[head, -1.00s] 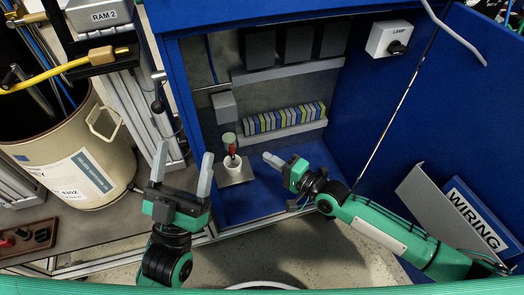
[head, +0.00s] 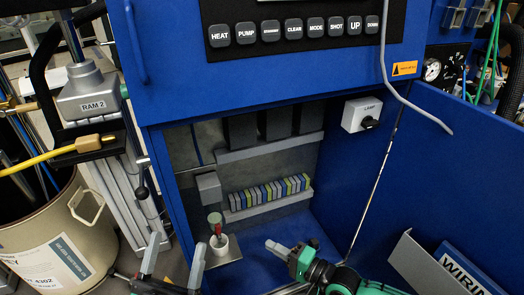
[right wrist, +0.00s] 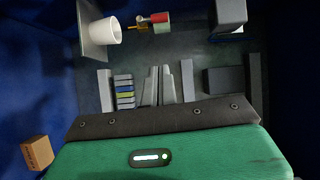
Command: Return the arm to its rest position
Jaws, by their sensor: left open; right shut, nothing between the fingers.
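My right arm's gripper (head: 279,247) is shut and empty inside the open blue cabinet, right of a white cup (head: 220,249) and apart from it. In the right wrist view its fingers (right wrist: 161,84) lie side by side with nothing between them. The cup stands on a small grey plate, with a red-handled item (head: 218,232) by it; the cup also shows in the right wrist view (right wrist: 104,31). My left gripper (head: 173,264) is open and empty at the bottom edge, in front of the cabinet. Its palm is partly cut off by the frame.
The cabinet's blue door (head: 445,165) stands open on the right, with a LAMP switch box (head: 361,115) on the inner wall. A row of coloured terminal blocks (head: 270,192) is at the back. A beige drum (head: 60,235) stands left. A WIRING binder (head: 462,268) is lower right.

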